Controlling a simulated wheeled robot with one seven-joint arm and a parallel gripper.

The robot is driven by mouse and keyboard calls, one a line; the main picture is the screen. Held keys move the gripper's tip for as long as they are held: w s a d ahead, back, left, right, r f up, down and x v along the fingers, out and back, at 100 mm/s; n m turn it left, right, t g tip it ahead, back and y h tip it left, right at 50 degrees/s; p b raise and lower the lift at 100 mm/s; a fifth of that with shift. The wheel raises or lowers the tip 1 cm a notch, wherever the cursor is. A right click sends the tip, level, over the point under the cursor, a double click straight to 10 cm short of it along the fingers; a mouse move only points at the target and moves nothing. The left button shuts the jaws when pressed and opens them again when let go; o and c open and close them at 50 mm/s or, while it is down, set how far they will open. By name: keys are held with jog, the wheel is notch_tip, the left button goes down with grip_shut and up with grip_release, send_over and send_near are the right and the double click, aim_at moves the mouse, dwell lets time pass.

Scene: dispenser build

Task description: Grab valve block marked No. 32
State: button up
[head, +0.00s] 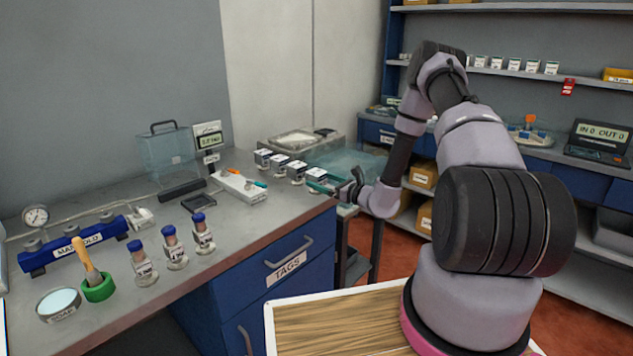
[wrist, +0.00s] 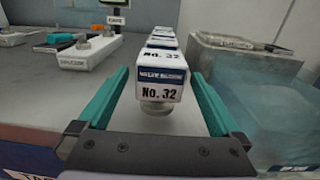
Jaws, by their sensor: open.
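The valve block marked No. 32 (wrist: 160,78) is a white block with a dark blue band and a round metal fitting below. In the wrist view it sits between the two teal fingers of my gripper (wrist: 158,105), with a gap on each side. In the head view it is the nearest block (head: 316,174) of a row at the counter's right end. My gripper (head: 325,186) reaches it from the right there. The gripper is open, and its fingers do not touch the block in the wrist view. The other blocks (head: 280,163) stand in line behind it.
A translucent teal bin (wrist: 262,112) and a grey tray (head: 300,140) are to the right of the row. Bottles (head: 174,246), a soap dish (head: 58,303) and a blue manifold (head: 75,243) stand further along the counter.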

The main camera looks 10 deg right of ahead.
aim_at(310, 174)
jog(key=x, duration=0.5)
jog(key=shift+w+a+r, duration=0.2)
jog(key=shift+w+r, duration=0.1)
grip_shut()
